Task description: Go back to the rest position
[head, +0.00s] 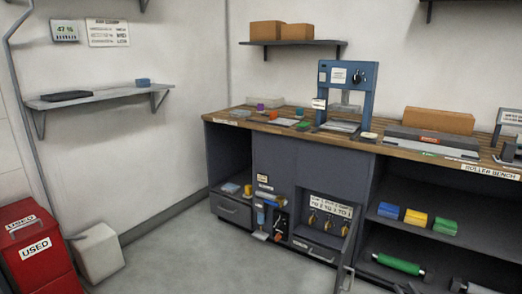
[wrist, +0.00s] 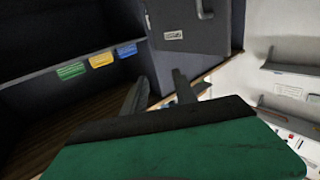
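My gripper (wrist: 160,90) shows in the wrist view as two dark fingers standing apart, with nothing seen between them. It is open and appears empty. I cannot make it out clearly in the head view. The wrist view looks slantwise at the workbench front, with a cabinet door (wrist: 190,18) with a handle beyond the fingers. Green, yellow (wrist: 101,60) and blue packs sit on the shelf at the left of that view.
In the head view the bench (head: 222,117) carries a blue press (head: 323,82). A green roller (head: 398,264) lies low at the right. A red bin (head: 38,262) stands left. Floor between is clear.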

